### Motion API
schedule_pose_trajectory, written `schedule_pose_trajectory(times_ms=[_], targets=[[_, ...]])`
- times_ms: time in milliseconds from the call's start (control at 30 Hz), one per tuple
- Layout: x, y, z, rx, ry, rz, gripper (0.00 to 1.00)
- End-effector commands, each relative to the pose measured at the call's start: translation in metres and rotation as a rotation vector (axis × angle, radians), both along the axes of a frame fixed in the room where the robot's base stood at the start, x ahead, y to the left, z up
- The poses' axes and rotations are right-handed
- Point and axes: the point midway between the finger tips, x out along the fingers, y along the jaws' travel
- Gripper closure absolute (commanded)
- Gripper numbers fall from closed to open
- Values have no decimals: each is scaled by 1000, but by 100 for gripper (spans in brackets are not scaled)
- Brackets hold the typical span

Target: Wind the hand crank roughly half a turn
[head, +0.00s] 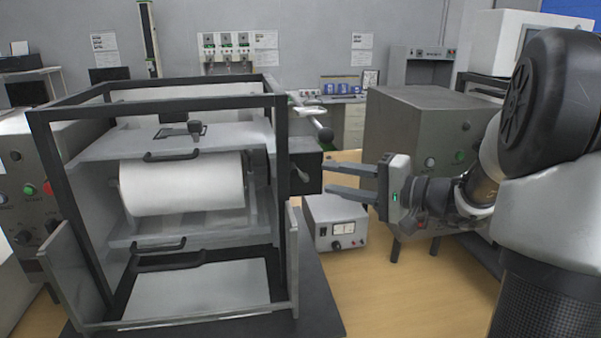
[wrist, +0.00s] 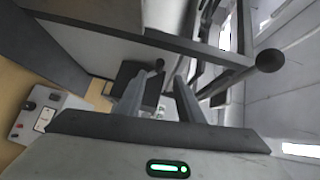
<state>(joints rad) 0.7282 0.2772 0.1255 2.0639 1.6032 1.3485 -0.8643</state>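The machine (head: 88,210) is a black-edged frame around a large white roll (head: 182,184). A crank-like metal arm with a dark rounded knob (head: 325,134), which looks like the hand crank, sticks out at its upper right side. In the wrist view its dark knob (wrist: 268,60) is at the upper right, beyond the right finger. A smaller lever (head: 301,175) is on a dark box at the machine's right side; it seems to show between the fingertips in the wrist view (wrist: 158,65). My gripper (head: 331,178) is open and empty, below and right of the knob, touching nothing visible.
A small power-supply box (head: 335,226) stands on the wooden floor below my gripper. A grey cabinet (head: 420,130) stands behind it to the right. The machine's frame (head: 284,150) is close on the left. Between machine and my arm is open air.

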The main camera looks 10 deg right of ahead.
Motion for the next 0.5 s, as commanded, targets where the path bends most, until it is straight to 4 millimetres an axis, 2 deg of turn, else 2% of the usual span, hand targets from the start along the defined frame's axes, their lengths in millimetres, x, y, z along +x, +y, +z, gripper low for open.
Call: schedule_pose_trajectory(times_ms=[200,500], targets=[[34,35,-5,2,1,4,66],[63,62,-9,0,0,2,66]])
